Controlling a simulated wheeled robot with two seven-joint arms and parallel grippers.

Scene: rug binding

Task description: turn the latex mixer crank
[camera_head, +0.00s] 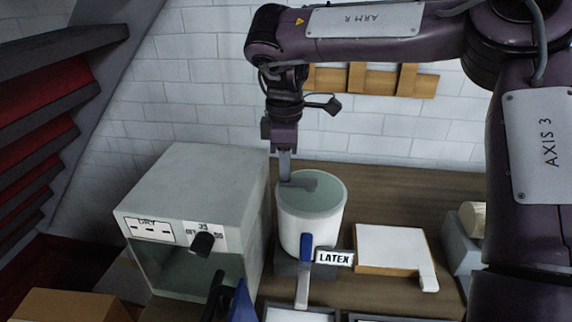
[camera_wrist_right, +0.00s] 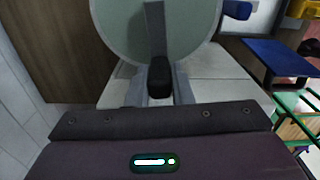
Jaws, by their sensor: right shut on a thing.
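The latex mixer (camera_head: 310,222) is a white round tub with a pale green top, behind a "LATEX" label (camera_head: 335,257). Its grey crank arm (camera_head: 303,183) lies across the top and also shows in the wrist view (camera_wrist_right: 155,30). My right gripper (camera_head: 285,168) reaches down from above at the left side of the tub's top. In the wrist view its fingers (camera_wrist_right: 160,90) are shut on the dark crank knob (camera_wrist_right: 160,74), which sits between them. The knob is hidden by the gripper in the head view. My left gripper is in neither view.
A grey dryer box (camera_head: 190,190) with a black knob (camera_head: 202,244) stands close left of the mixer. A blue-handled tool (camera_head: 305,262) is in front of the tub. A white-topped block (camera_head: 393,247) lies to the right. Wooden strips (camera_head: 375,79) hang on the back wall.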

